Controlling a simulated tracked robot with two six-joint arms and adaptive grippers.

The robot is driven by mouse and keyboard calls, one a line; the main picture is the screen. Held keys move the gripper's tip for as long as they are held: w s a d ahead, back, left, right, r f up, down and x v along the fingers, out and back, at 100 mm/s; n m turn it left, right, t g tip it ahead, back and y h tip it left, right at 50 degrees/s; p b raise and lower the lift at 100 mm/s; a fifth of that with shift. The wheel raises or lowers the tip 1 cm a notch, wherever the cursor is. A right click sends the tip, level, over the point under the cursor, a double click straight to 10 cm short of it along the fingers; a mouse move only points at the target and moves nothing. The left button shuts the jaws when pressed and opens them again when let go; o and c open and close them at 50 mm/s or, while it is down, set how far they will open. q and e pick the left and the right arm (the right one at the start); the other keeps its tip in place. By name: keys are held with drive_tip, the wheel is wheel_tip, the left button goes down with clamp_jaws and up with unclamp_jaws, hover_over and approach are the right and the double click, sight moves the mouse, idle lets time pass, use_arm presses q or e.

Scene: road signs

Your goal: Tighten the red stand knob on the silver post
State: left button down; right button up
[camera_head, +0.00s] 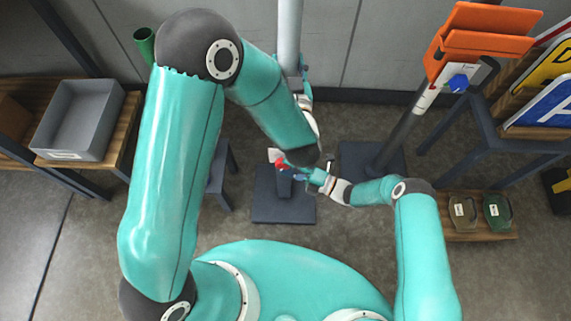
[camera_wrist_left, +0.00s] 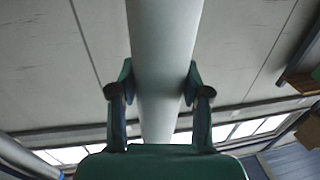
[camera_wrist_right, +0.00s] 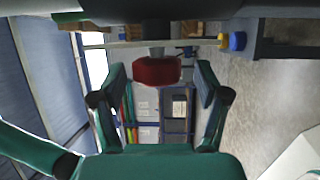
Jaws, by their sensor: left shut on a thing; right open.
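The silver post (camera_head: 290,35) stands upright in a dark stand (camera_head: 283,207) in the middle of the head view. My left gripper (camera_head: 304,82) is shut on the post; in the left wrist view its fingers (camera_wrist_left: 160,90) press on both sides of the post (camera_wrist_left: 165,40). The red stand knob (camera_head: 281,163) sits low on the stand. My right gripper (camera_head: 298,174) is open close beside it. In the right wrist view the red knob (camera_wrist_right: 157,71) is ahead of and partly between the open fingers (camera_wrist_right: 158,85). Whether they touch it cannot be told.
A second post with orange boards (camera_head: 482,35) and a blue knob (camera_head: 458,83) stands to the right. A grey bin (camera_head: 78,118) sits on a shelf at left. A low wooden shelf with weights (camera_head: 463,213) is at right. Sign panels lean at the right edge.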

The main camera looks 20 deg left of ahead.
drive_tip(key=s+d+f, duration=0.1)
drive_tip(key=d, duration=1)
use_arm(q)
drive_tip(key=shift+c, duration=2.2)
unclamp_jaws()
drive_tip(key=shift+s+d, duration=0.1)
